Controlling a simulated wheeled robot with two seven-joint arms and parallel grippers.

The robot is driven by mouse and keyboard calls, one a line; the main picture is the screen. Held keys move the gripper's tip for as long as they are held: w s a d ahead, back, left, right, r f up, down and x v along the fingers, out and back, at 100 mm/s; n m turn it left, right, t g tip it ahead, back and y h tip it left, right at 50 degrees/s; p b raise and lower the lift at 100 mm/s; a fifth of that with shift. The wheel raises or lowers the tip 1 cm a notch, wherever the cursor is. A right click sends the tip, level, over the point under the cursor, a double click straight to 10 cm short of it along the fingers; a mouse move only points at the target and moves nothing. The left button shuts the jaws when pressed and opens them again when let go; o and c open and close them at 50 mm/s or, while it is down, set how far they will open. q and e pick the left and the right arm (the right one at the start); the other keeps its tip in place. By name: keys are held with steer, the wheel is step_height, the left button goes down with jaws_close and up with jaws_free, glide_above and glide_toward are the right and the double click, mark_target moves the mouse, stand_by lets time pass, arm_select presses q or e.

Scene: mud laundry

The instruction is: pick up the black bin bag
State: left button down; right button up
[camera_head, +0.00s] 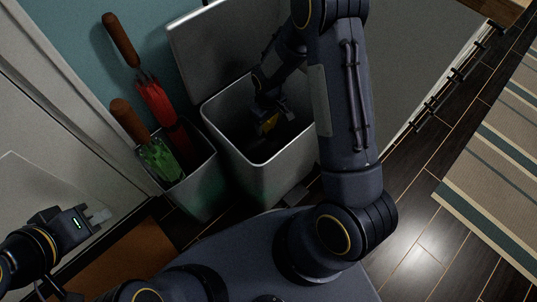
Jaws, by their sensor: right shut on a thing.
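My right gripper (268,108) reaches down inside the open metal bin (261,181) and is shut on a dark thing there, which I take to be the black bin bag (287,133). The bag is hard to make out in the shadowed inside of the bin. A small yellow patch shows just below the gripper's fingers. My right arm hides the bin's right side. My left gripper (98,215) is at the lower left, away from the bin. Its small fingers do not show clearly whether they are apart.
A metal stand (196,186) left of the bin holds a red umbrella (160,105) and a green umbrella (160,158). The bin's lid (215,45) stands raised behind it. A striped rug (490,170) lies at the right, with bare dark floor beside it.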

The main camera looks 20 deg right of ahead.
jaws_close()
steer(key=shift+r, duration=0.2)
